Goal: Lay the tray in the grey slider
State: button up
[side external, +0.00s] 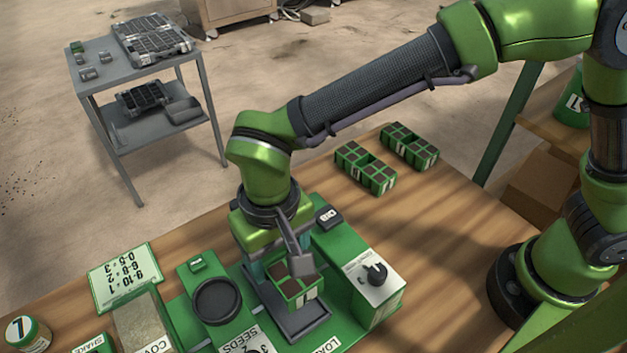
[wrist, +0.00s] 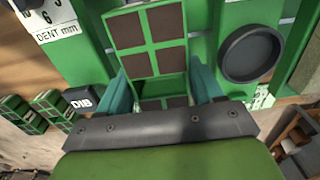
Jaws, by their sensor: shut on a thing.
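The tray (side external: 291,288) is a small green block with dark brown soil cells. My gripper (side external: 281,268) is shut on it, and the wrist view shows the tray (wrist: 148,41) between the two teal fingers of the gripper (wrist: 164,85). The grey slider (side external: 302,325) is a flat dark grey plate below the tray in the side view. The tray is over the slider and hides part of it. I cannot tell whether the tray touches it. The slider is not clearly visible in the wrist view.
A dial box (side external: 376,284) stands right of the slider, with a black DIB button (side external: 327,216) behind it. A round black cup (side external: 217,300) is at the left. Two more green trays (side external: 366,168) (side external: 410,147) sit at the back of the bench. A grey cart (side external: 100,73) stands beyond.

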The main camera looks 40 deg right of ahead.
jog(key=shift+f, duration=3.6)
jog(key=o, duration=1.3)
jog(key=shift+o, duration=0.5)
jog(key=shift+r, duration=0.1)
jog(key=shift+r, duration=4.45)
